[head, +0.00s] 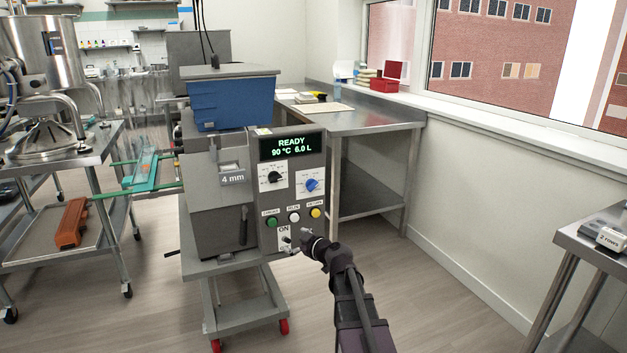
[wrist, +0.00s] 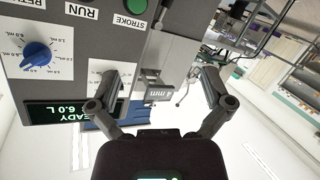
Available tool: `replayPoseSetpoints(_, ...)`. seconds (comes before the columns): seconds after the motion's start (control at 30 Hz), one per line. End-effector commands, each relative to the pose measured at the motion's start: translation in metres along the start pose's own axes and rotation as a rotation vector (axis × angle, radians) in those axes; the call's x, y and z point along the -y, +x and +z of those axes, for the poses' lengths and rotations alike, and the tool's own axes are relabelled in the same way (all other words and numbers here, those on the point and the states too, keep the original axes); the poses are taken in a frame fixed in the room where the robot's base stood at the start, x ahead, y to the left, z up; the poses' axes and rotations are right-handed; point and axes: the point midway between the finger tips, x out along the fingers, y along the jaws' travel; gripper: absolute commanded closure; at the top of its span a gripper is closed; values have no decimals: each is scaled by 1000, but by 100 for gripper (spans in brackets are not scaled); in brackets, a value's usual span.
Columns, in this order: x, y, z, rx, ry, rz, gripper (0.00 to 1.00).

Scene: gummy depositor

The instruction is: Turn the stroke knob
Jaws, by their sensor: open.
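The depositor's control panel (head: 290,160) carries a blue knob (head: 311,184) on a white dial plate and a black knob (head: 273,177) on another, left of it. In the wrist view, the picture is upside down; the blue knob (wrist: 37,54) is at the left, with mL marks around it. No knob label reading "stroke" is legible; that word stands beside a green button (wrist: 136,6). My gripper (head: 296,241) is in front of the panel's lower part, below the knobs. In the wrist view, its open fingers (wrist: 163,92) hold nothing. The left finger partly covers a white plate.
The display (head: 289,146) reads READY, 90 °C, 6.0 L. A blue hopper (head: 235,103) stands on top. Open floor lies right of the machine.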

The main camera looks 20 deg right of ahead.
Motion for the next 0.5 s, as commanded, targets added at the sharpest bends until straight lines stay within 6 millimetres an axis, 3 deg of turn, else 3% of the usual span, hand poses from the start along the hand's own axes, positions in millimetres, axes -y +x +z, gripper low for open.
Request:
replayPoseSetpoints(0.03,-25,-3,-9,-19,-24,52,0)
replayPoseSetpoints(0.2,-88,-17,-21,-55,-110,230,0)
replayPoseSetpoints(0.33,-124,-29,-24,-53,-156,335,0)
replayPoseSetpoints(0.5,-147,-38,-23,-42,-187,405,0)
